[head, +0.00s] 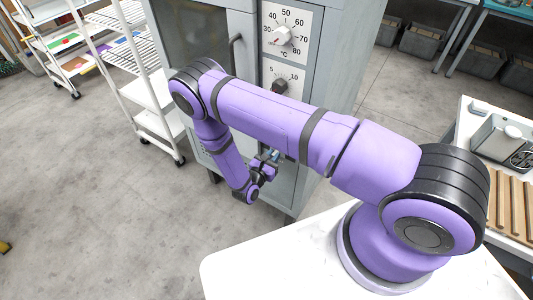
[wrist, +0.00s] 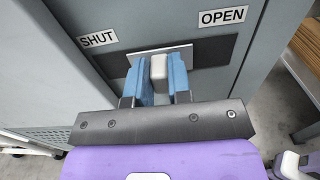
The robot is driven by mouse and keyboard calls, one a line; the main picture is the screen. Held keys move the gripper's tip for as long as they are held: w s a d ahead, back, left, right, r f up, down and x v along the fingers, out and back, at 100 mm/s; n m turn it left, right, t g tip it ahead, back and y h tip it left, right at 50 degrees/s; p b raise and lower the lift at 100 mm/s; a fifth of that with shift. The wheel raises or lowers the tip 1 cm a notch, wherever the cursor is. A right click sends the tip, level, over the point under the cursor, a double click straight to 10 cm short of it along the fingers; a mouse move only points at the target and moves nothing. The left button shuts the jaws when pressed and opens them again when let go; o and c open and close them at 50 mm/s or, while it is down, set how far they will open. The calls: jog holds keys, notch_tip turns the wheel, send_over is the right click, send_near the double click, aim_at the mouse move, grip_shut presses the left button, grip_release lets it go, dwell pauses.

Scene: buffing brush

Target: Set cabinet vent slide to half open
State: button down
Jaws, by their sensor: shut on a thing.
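The cabinet (head: 325,70) stands upright in front of me. In the wrist view, its vent slide has a light metal plate (wrist: 187,52) in a dark slot (wrist: 213,50), between a SHUT label (wrist: 98,38) on the left and an OPEN label (wrist: 222,17) on the right. A pale knob (wrist: 158,67) stands out from the slide. My gripper (wrist: 160,75) has its blue fingers on both sides of the knob and is shut on it. In the head view my gripper (head: 268,158) is low at the cabinet front, and my arm hides the slide there.
A temperature dial (head: 283,35) and a second dial (head: 280,86) sit above on the cabinet front, beside a door handle (head: 233,55). A white wire rack (head: 150,75) stands to the left.

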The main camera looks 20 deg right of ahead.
jog(key=c, duration=1)
grip_release()
jog(key=shift+c, duration=0.2)
jog(key=v, duration=1.1)
